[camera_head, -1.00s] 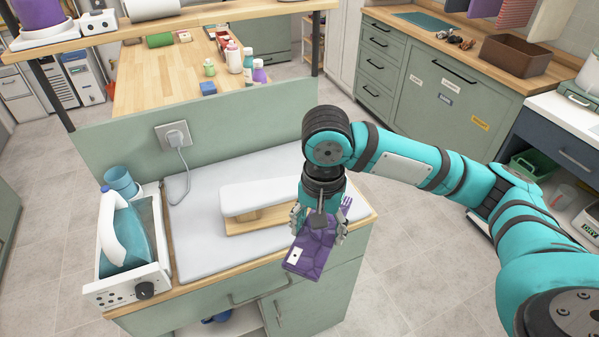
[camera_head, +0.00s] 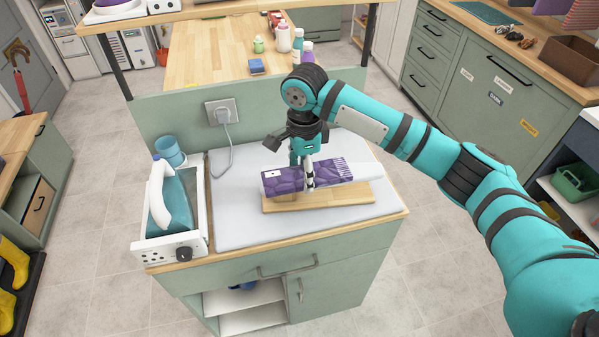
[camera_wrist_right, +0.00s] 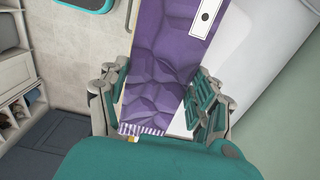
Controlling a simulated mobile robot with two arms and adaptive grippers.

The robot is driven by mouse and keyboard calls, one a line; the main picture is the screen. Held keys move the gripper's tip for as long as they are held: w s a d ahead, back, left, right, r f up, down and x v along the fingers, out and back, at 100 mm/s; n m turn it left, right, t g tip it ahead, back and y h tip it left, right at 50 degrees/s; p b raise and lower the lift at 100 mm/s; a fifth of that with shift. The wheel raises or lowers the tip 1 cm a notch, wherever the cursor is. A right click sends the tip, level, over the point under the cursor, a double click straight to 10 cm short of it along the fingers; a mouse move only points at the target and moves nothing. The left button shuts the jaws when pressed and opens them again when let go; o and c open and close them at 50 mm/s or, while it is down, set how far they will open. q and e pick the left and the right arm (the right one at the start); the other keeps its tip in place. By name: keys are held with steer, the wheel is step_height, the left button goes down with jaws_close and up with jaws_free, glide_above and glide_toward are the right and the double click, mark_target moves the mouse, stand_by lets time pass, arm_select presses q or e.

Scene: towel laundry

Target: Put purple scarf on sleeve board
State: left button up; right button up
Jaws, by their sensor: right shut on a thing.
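The purple scarf (camera_head: 284,181) is a folded strip with a white label at its left end and a striped, fringed right end. It also fills the middle of the right wrist view (camera_wrist_right: 165,65). My right gripper (camera_head: 309,183) is shut on its middle, with a finger showing on the near side. The scarf is level, lengthwise along the sleeve board's white padded top (camera_head: 366,168), covering much of it. I cannot tell whether it rests on the pad or hovers. The board's wooden base (camera_head: 345,194) shows below. My left gripper is out of view.
The board stands on a pale ironing mat (camera_head: 235,225) on a green cabinet. At the left are a steam iron (camera_head: 172,205) in a white station and a blue cup (camera_head: 169,151). A green back panel with a socket (camera_head: 222,113) rises behind.

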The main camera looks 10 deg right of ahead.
mark_target(299, 171)
steer(key=shift+w+a+f, duration=0.1)
steer(key=shift+w+a, duration=0.3)
steer(key=shift+w, duration=0.2)
step_height(299, 171, down, 3)
steer(key=shift+d+r+p, duration=0.1)
steer(key=shift+p, duration=0.75)
steer(key=shift+f, duration=0.35)
steer(key=shift+f, duration=0.1)
steer(key=o, duration=1.2)
